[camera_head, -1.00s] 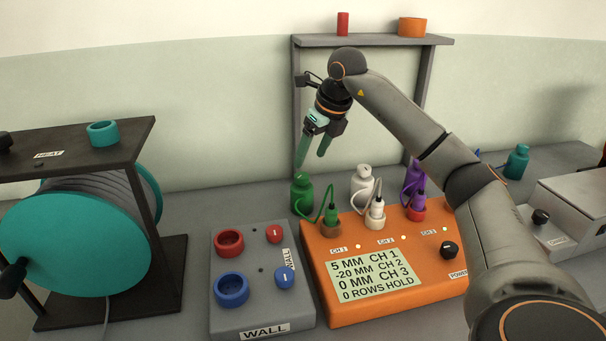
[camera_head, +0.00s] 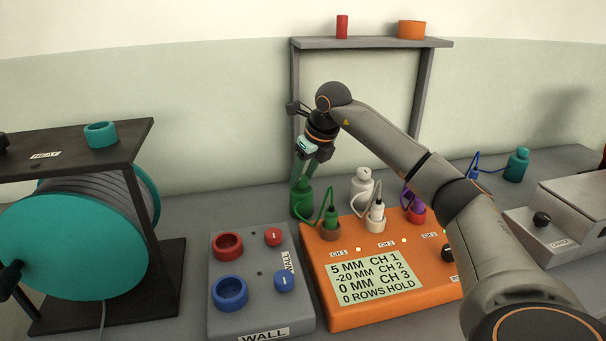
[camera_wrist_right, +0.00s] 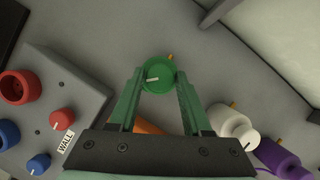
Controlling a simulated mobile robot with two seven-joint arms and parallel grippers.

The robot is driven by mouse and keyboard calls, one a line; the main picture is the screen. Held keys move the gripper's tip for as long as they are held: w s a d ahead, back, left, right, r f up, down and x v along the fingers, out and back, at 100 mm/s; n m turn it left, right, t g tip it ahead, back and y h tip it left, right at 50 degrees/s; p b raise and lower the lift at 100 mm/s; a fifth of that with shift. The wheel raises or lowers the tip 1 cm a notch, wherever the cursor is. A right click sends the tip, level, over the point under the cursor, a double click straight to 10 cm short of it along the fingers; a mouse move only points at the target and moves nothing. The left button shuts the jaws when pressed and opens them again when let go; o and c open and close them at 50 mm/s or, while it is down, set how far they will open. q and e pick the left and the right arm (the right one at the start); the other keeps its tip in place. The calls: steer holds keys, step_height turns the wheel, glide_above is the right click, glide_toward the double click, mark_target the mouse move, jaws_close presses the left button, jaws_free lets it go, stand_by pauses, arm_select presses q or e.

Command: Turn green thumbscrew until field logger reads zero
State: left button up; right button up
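The green thumbscrew (camera_wrist_right: 158,76) is the round top of the green bottle-shaped body (camera_head: 301,200), with a white mark on its face. My right gripper (camera_head: 304,168) is over it, pointing down. In the right wrist view, its fingertips (camera_wrist_right: 159,74) stand on either side of the thumbscrew, apparently with small gaps; contact is hard to judge. The orange field logger (camera_head: 340,318) has a screen (camera_head: 370,278) reading 5 MM CH 1, -20 MM CH 2, 0 MM CH 3, 0 ROWS HOLD. A green cable joins the green body to the CH 1 plug (camera_head: 331,216). My left gripper is out of view.
White (camera_head: 362,187) and purple (camera_wrist_right: 278,156) bodies stand to the right of the green one. A grey WALL box (camera_head: 251,257) with red and blue knobs is left of the logger. A shelf frame (camera_head: 370,43) stands behind. A teal reel (camera_head: 75,245) is far left.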

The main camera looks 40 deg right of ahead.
jaws_close()
steer(key=shift+r+m+p, duration=0.25)
steer(key=shift+m+p, duration=0.15)
steer(key=shift+p, duration=0.45)
steer(key=shift+f+m+h+p, duration=0.1)
steer(key=shift+m+h+p, duration=0.2)
steer(key=shift+m+p, duration=0.2)
steer(key=shift+f, duration=0.15)
steer(key=shift+o, duration=2.2)
jaws_free()
